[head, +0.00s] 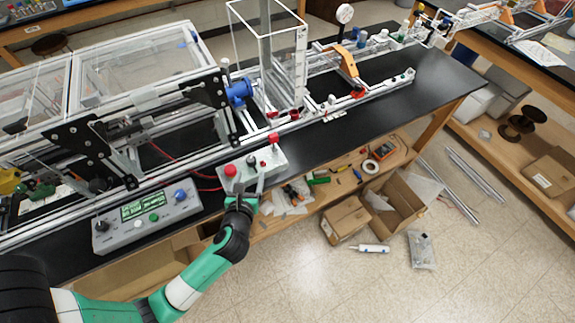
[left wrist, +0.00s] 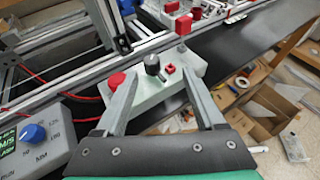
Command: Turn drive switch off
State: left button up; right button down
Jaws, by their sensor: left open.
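A light grey control box (head: 262,180) sits at the front edge of the black bench. No label shows which one is the drive switch. My left gripper (head: 250,183) is open and empty over the box's near side. In the left wrist view my left gripper (left wrist: 159,77) has its fingers spread, with the black knob and red switch between and just beyond the tips; contact cannot be told. My right gripper is out of view.
A grey console (head: 148,223) with a green display and a blue knob stands left of the box. Aluminium rails and a clear enclosure (head: 140,60) stand behind. Red cables run nearby. Open cardboard boxes (head: 396,205) lie below on the right.

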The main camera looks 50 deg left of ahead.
aim_at(251, 160)
pick_arm(q)
jog(key=b+x, duration=0.1)
jog(key=x, duration=0.2)
jog(key=s+f+x, duration=0.1)
jog(key=x, duration=0.3)
jog(key=b+x, duration=0.1)
jog(key=x, duration=0.2)
jog(key=shift+s+a+f+b, duration=0.15)
jog(key=shift+a+f+b, duration=0.2)
jog(key=shift+a, duration=0.3)
jog(key=shift+w+a+f, duration=0.1)
jog(key=shift+w+a, duration=0.2)
jog(key=shift+a, duration=0.05)
grip_shut()
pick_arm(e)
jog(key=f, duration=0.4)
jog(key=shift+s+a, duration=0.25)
